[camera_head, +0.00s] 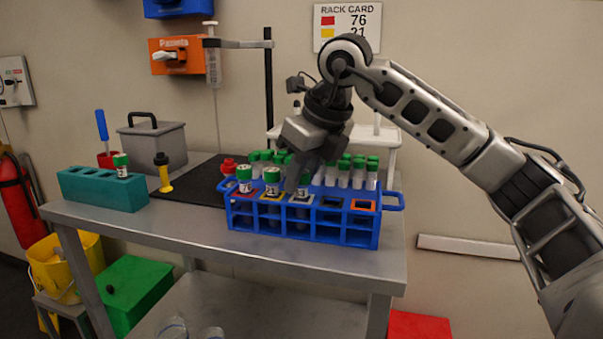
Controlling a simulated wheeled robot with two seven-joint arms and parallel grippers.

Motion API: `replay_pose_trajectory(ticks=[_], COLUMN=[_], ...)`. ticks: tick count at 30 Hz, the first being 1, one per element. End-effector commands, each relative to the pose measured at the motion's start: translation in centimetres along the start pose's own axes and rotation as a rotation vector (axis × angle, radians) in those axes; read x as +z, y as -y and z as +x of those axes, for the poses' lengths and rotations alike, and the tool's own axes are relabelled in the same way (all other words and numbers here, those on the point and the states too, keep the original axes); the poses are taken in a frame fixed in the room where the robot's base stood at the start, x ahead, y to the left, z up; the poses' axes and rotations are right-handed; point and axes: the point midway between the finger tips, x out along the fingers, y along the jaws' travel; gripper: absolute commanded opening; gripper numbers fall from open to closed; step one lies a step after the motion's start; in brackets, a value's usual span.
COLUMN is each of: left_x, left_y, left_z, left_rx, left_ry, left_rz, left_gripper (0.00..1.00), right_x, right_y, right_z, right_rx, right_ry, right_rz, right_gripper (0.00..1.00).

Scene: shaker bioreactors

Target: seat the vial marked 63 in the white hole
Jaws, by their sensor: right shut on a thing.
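The blue rack (345,234) stands on the grey table. In its front row, green-capped vials stand at the first (245,184), second (272,187) and third (302,192) places from the left. My right gripper (299,180) points down over the third place. It is shut on the vial there, whose cap is partly hidden by the fingers. That vial is upright in line with a pale-rimmed hole, and its lower part shows behind the rack's front. I cannot read the vial labels or tell how deep it sits. My left gripper is out of view.
Several green-capped vials stand behind the front row. The orange-rimmed hole (362,205) at right is empty. A teal rack (88,188) with a vial (121,166), a yellow-and-black tool (163,174) and a clamp stand (268,90) are to the left. A rack card (346,24) hangs behind.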

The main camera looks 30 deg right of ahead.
Motion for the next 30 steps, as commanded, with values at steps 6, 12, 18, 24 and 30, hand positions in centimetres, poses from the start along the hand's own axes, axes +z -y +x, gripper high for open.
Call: replay_pose_trajectory(ticks=[6, 12, 18, 24, 30], left_x=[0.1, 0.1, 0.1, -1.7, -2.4], left_y=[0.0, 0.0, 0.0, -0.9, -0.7], left_z=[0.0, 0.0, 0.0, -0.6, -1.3], left_rx=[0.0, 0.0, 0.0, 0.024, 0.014], left_ry=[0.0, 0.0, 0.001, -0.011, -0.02], left_rz=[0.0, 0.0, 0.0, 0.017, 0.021], left_gripper=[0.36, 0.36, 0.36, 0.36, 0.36], right_x=[-0.1, 0.0, 0.0, 0.1, 0.2], right_y=[0.0, 0.0, 0.0, 0.0, 0.0], right_z=[0.1, 0.1, 0.1, -1.6, -6.6], right_rx=[0.0, 0.0, 0.0, 0.0, 0.0], right_ry=[0.001, 0.001, 0.0, 0.004, 0.006], right_rz=[0.0, 0.0, 0.0, 0.0, -0.001], right_gripper=[0.29, 0.49, 0.49, 0.49, 0.49])
